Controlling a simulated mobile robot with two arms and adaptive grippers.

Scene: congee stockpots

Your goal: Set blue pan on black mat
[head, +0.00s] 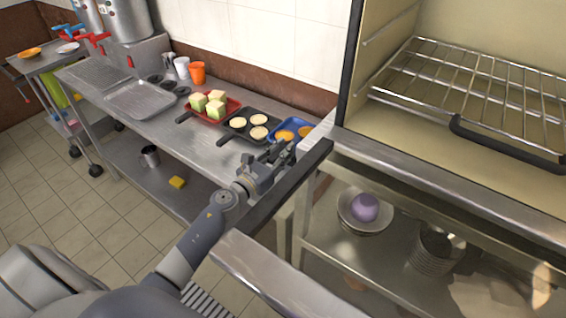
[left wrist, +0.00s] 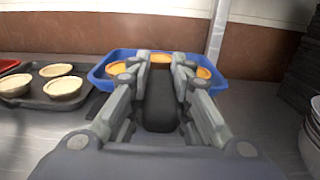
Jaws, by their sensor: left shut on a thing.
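The blue pan (head: 275,134) holds round orange tarts and sits at the right end of the steel counter, beside the oven. It also shows in the left wrist view (left wrist: 98,76), straight ahead. My left gripper (head: 281,153) is shut on the blue pan's black handle (left wrist: 159,108), which lies between its fingers. I cannot make out a black mat for certain; several small dark round things (head: 169,85) lie farther back on the counter. My right gripper is not in view.
A black pan of pale tarts (head: 249,136) is just left of the blue pan. A red pan (head: 236,103) with green-and-yellow blocks is beyond it, then an empty grey tray (head: 141,98). An orange cup (head: 197,73) stands by the wall. The oven rack (head: 470,90) is at right.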

